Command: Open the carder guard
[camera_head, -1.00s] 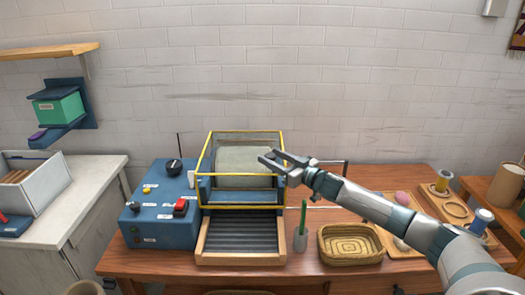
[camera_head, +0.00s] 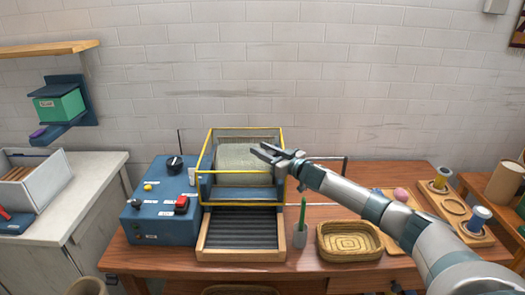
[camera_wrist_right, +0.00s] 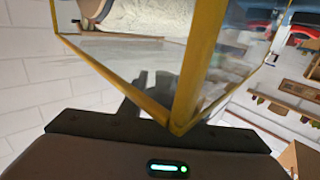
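The carder guard (camera_head: 224,136) is a clear box with yellow edges. It stands down over the pale carder drum (camera_head: 240,158) on the wooden table. My right gripper (camera_head: 258,151) is at the guard's upper right side, its two dark fingers apart and pointing left. In the right wrist view a yellow corner of the guard (camera_wrist_right: 178,128) is very close to the gripper's palm. A dark finger (camera_wrist_right: 148,100) shows partly through the clear panel there. Contact with the guard cannot be told. My left gripper is not in view.
A blue control box (camera_head: 160,205) with a red switch stands left of the carder. A ribbed feed tray (camera_head: 241,228) lies in front. A cup with a green tool (camera_head: 300,238), a woven basket (camera_head: 349,241) and a wooden spool tray (camera_head: 484,240) are on the right.

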